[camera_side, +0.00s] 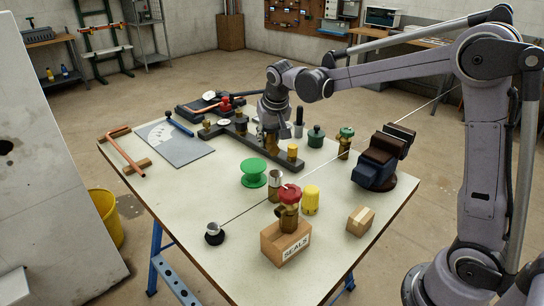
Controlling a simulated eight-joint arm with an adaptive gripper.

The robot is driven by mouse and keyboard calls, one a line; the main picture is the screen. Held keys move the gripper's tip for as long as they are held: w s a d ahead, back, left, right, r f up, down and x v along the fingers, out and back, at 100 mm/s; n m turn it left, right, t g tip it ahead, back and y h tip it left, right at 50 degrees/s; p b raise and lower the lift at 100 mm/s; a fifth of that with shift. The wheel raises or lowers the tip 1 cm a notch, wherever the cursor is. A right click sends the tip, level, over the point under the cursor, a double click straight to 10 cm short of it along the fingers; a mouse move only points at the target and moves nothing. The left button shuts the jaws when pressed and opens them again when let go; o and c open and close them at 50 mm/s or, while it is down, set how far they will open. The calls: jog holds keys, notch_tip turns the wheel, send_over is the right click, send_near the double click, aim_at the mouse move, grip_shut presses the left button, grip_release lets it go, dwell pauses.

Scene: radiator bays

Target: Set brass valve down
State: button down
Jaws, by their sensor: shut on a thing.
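My gripper (270,131) points down over the dark bar rack (229,130) on the table. It is shut on a small brass piece, which I take to be the brass valve (270,142); the fingers hide most of it. I cannot tell whether the piece touches the rack. Other brass fittings stand along the rack, one (292,151) just right of the gripper. A brass valve with a red handle (289,207) stands on the SEALS box (285,243). A green-handled brass valve (345,142) stands further right.
A green spool (253,173), a yellow cylinder (311,200) and a small carton (360,221) stand in front. A thin rod or cable (330,158) crosses above the table. The table's (185,195) left front is mostly clear.

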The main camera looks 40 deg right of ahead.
jog(key=s+d+f+m+h, duration=0.1)
jog(key=s+d+m, duration=0.2)
jog(key=s+d, duration=0.85)
send_near(322, 177)
jog(key=shift+g, duration=0.3)
jog(key=shift+w+x, duration=0.15)
jog(key=shift+x, duration=1.35)
jog(key=shift+w+x, duration=0.15)
jog(key=shift+x, duration=1.4)
jog(key=shift+d, duration=0.1)
jog(key=c, duration=0.9)
grip_release()
jog(key=shift+r, duration=0.15)
jog(key=v, duration=1.2)
jog(key=s+a+n+t+y, duration=0.1)
jog(key=s+a+n, duration=0.1)
jog(key=a+n, duration=0.1)
jog(key=s+a+n+t+y, duration=0.1)
jog(key=s+a+n, duration=0.1)
jog(key=a, duration=0.4)
jog(key=s+a+n+t+y, duration=0.1)
jog(key=s+a+n+t, duration=0.1)
jog(key=s+a+n, duration=0.1)
jog(key=shift+s+a+r+n, duration=0.2)
jog(key=shift+s+a+n, duration=0.1)
jog(key=shift+s+a, duration=0.55)
